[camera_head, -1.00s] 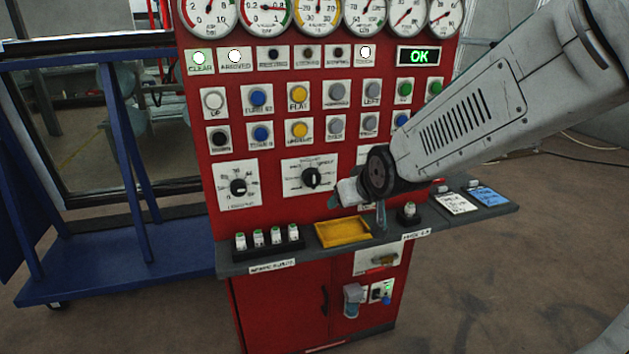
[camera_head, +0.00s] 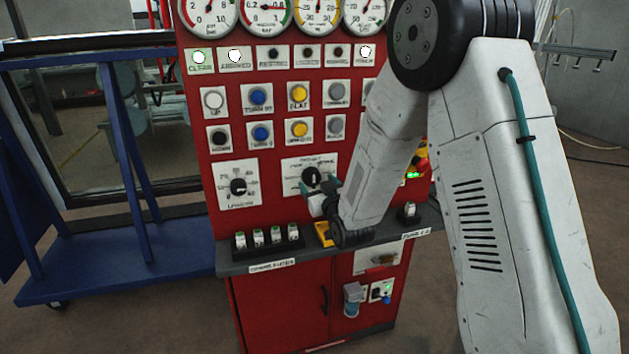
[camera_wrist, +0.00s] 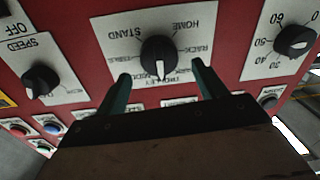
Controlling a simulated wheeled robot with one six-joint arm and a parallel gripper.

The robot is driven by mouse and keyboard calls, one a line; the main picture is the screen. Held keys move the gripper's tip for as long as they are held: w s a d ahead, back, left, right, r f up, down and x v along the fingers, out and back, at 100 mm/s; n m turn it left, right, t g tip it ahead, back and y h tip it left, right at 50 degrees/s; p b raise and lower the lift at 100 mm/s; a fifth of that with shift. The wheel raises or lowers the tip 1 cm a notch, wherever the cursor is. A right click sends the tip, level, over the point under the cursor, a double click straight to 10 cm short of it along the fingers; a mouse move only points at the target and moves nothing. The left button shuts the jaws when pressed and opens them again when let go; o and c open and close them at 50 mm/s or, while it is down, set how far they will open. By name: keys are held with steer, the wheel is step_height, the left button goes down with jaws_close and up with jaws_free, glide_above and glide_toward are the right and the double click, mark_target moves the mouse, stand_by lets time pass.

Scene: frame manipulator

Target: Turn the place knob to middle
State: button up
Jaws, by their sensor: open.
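The place knob (camera_head: 312,177) is a black dial on a white plate, on the red panel. In the wrist view, upside down, the knob (camera_wrist: 160,57) sits in the middle; its white pointer mark points down in the picture. The plate shows HOME and STAND, with smaller lettering partly hidden or too blurred to read surely. My gripper (camera_head: 326,187) is in front of the knob's lower right in the head view. In the wrist view my gripper (camera_wrist: 163,82) is open and empty, one green finger on each side, with the knob centred just beyond the fingertips. Contact is not visible.
A numbered knob (camera_head: 238,187) is left of the place knob; a SPEED knob (camera_wrist: 41,81) is on its other side. Buttons (camera_head: 259,97) and gauges sit above. A grey shelf (camera_head: 225,262) with small cylinders (camera_head: 258,237) and a yellow tray (camera_head: 322,232) juts out below.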

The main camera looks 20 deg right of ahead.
mark_target(315, 180)
steer(key=shift+w+a, duration=0.1)
steer(key=shift+w, duration=1.6)
steer(key=c, duration=1)
steer(key=shift+m, duration=0.4)
steer(key=m, duration=0.3)
steer(key=shift+m, duration=0.3)
steer(key=shift+f+m, duration=0.1)
steer(key=shift+m, duration=2)
